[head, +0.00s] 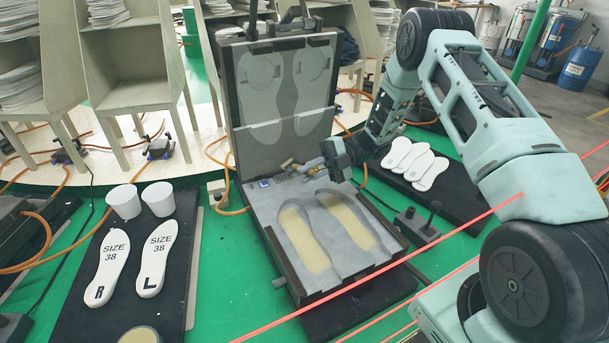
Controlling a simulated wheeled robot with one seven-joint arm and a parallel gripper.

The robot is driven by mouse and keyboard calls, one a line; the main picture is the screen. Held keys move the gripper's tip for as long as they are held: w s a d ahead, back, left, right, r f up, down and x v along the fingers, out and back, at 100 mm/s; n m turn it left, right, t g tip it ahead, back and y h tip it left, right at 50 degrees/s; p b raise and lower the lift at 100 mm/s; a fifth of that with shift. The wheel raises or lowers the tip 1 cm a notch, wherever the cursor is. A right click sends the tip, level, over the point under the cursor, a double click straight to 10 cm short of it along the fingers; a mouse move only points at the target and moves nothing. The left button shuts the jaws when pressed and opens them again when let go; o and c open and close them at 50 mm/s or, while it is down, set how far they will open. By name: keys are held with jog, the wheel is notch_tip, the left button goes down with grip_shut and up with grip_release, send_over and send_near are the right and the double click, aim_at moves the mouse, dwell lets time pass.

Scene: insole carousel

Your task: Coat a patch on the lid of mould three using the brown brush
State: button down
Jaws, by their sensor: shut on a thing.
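The mould (270,232) stands open in the middle, its lid (243,112) raised upright at the back. The lid's grey inner face has two sole-shaped forms with round marks. The mould's lower half has two sole-shaped cavities with yellowish bottoms. No number on it is readable. My gripper (326,161) is over the rear of the lower half, in front of the lid's lower right part. It is shut on what looks like the brown brush (288,163), whose small brown part shows to its left. I cannot tell whether the bristles touch the lid.
A black board (76,300) at left holds white insoles marked 38 and two white cups (123,201). More white insoles (413,164) lie on a board at right. A joystick box (418,226) stands right of the mould. Orange hoses and red lines cross the area.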

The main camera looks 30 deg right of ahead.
jog(key=d+b, duration=0.4)
jog(key=d, duration=0.6)
dwell(0.8)
jog(key=shift+w, duration=0.1)
jog(key=a, duration=1.8)
jog(key=shift+a, duration=0.4)
dwell(0.9)
jog(key=s, duration=0.6)
jog(key=shift+f, duration=0.4)
jog(key=shift+s, duration=0.1)
